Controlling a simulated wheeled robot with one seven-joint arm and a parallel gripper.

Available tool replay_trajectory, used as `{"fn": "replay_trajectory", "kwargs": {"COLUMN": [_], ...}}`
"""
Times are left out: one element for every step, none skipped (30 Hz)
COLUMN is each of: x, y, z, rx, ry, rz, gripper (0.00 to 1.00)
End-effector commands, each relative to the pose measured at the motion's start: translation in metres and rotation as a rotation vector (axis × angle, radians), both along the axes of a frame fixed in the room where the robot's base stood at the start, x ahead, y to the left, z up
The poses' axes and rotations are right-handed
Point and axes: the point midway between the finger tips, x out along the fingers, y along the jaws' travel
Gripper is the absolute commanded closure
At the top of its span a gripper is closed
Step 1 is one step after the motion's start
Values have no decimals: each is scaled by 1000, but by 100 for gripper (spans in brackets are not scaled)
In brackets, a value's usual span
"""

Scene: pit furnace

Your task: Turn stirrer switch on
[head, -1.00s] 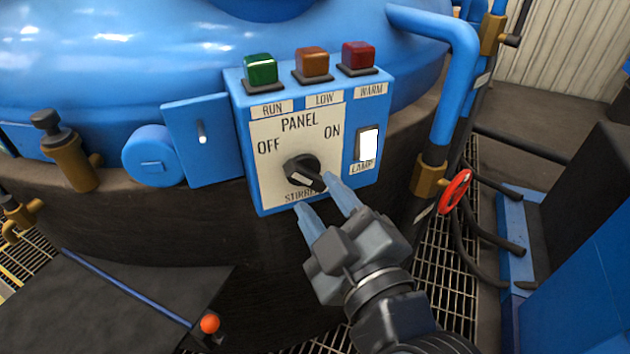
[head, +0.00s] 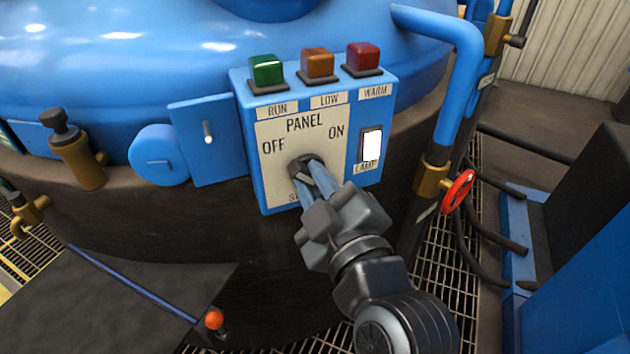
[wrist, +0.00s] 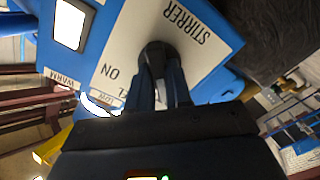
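The stirrer switch is a dark round knob (head: 301,160) on the cream plate of a blue panel box (head: 258,197). OFF is printed at its upper left and ON at its upper right. In the wrist view, the knob (wrist: 158,46) is at the fingertips, with the STIRRER label beside it. My gripper (head: 309,170) has its blue fingers drawn close together on the knob, one on each side of its grip bar. The fingers (wrist: 161,72) hide much of the knob, so its pointing direction is unclear.
Green (head: 266,70), orange (head: 317,63) and red (head: 363,57) lamps top the box. A white lamp switch (head: 371,146) is right of the knob. A blue pipe (head: 455,95) and red valve wheel (head: 457,192) stand further right. A sloped dark surface with an orange-tipped lever (head: 214,320) is lower left.

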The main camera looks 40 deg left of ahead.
Motion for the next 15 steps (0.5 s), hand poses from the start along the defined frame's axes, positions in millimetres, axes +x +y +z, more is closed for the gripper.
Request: {"fn": "replay_trajectory", "kwargs": {"x": [0, 0, 0, 0, 0, 0, 0, 0, 0, 0, 0, 0, 0, 0, 0], "y": [0, 0, 0, 0, 0, 0, 0, 0, 0, 0, 0, 0, 0, 0, 1], "z": [0, 0, 0, 0, 0, 0, 0, 0, 0, 0, 0, 0, 0, 0, 0], "rx": [0, 0, 0, 0, 0, -1, 0, -1, 0, 0, 1, 4, 7, 11, 16], "ry": [0, 0, 0, 0, 0, 0, 0, 0, 1, 2, 4, 8, 13, 18, 28], "rz": [0, 0, 0, 0, 0, 1, 0, 1, 1, 1, 1, 1, 1, 1, 1], "gripper": [94, 96, 100, 100, 100, 100, 100, 100, 100, 100, 100, 100, 100, 100, 100]}}
